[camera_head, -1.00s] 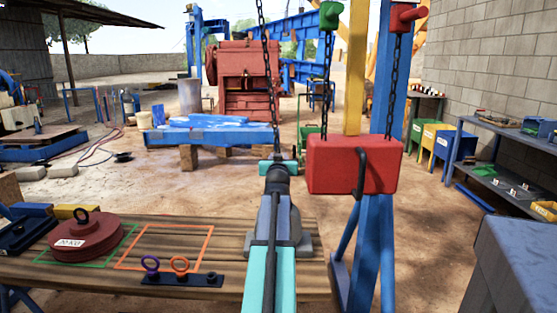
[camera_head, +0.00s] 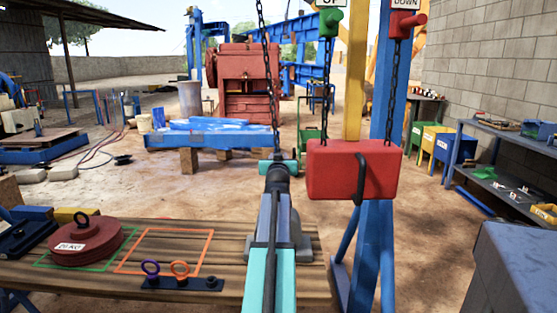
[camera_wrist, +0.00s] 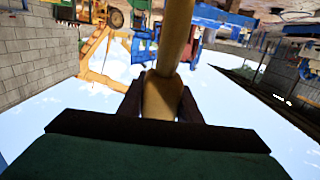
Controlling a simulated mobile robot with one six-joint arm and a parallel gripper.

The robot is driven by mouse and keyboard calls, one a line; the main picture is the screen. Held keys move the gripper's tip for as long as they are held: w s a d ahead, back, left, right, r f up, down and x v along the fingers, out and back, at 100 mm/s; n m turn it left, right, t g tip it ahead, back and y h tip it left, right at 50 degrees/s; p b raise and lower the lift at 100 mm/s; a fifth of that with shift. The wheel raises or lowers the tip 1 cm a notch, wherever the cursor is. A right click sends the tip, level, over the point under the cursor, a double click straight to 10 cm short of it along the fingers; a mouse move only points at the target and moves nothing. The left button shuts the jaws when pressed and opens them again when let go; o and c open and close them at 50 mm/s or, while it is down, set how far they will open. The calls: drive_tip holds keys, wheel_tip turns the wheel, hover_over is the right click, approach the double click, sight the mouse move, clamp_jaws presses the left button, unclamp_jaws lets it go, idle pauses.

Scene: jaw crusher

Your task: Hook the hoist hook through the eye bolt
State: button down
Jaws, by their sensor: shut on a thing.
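The hoist hook appears to be the black hook (camera_head: 361,177) on the front of a red block (camera_head: 335,172), hanging from two chains right of my arm. An eye bolt (camera_head: 81,216) stands upright on the red 20 kg disc (camera_head: 85,245) at the left of the bench. My gripper (camera_head: 279,165) is in the middle, left of the block and apart from the disc. In the wrist view, its dark fingers are shut on a smooth tan rod-like thing (camera_wrist: 174,45); I cannot tell what it is. The head view hides this thing.
An orange outline (camera_head: 208,245) marks bare bench. Another chain (camera_head: 269,85) hangs above my gripper. Green UP (camera_head: 328,22) and red DOWN (camera_head: 405,22) handles are above the block.

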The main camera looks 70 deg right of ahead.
drive_tip(key=shift+r, duration=0.2)
drive_tip(key=c, duration=1.3)
unclamp_jaws()
drive_tip(key=shift+o, duration=0.5)
drive_tip(key=shift+f, duration=0.15)
drive_tip(key=p+v, duration=0.1)
drive_tip(key=v, duration=1.3)
drive_tip(key=shift+r, duration=0.2)
drive_tip(key=shift+d, duration=0.1)
